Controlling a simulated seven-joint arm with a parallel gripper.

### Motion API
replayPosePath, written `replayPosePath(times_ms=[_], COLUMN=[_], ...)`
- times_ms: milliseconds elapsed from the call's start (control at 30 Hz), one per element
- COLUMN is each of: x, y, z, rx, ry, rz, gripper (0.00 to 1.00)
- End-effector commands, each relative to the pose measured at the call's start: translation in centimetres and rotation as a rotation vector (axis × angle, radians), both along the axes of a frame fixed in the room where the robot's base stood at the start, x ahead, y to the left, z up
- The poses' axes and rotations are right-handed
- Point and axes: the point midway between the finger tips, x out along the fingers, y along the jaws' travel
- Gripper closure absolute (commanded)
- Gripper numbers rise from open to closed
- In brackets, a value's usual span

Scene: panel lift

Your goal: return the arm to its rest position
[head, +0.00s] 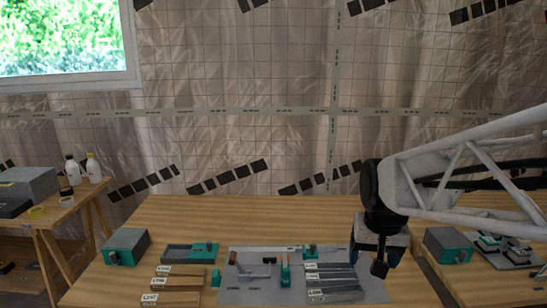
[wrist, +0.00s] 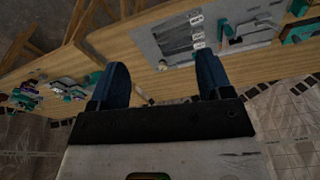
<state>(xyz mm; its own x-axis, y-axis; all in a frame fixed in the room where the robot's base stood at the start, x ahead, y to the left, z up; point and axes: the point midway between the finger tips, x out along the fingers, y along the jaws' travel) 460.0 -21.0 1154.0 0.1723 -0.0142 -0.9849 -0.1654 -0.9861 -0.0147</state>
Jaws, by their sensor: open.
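My gripper (head: 378,262) hangs at the end of my white lattice arm, over the right part of the wooden table in the head view. In the wrist view, the two dark blue fingers of my gripper (wrist: 163,84) stand wide apart with nothing between them. The grey panel (head: 290,292) lies on the table to the left of my gripper. Labelled grey strips (head: 333,281) lie on the panel's right half. My gripper looks raised above the table and touches nothing that I can see.
A grey and teal box (head: 126,246) stands at the table's left, beside a teal-ended tray (head: 188,252) and labelled wooden strips (head: 172,286). Another grey and teal box (head: 448,245) stands right of my gripper. The table's back strip (head: 250,212) is clear.

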Motion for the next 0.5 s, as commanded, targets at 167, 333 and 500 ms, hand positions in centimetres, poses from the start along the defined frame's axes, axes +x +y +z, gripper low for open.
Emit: replayPosePath(times_ms=[167,333,500], x=[-4.8,-9.0,-12.3], y=[0.7,1.2,1.6], z=[0.1,-0.3,-0.9], rx=[-0.007,-0.016,-0.022], ry=[-0.021,-0.037,-0.05], rz=[0.045,0.087,0.121], gripper=[0.27,0.27,0.27])
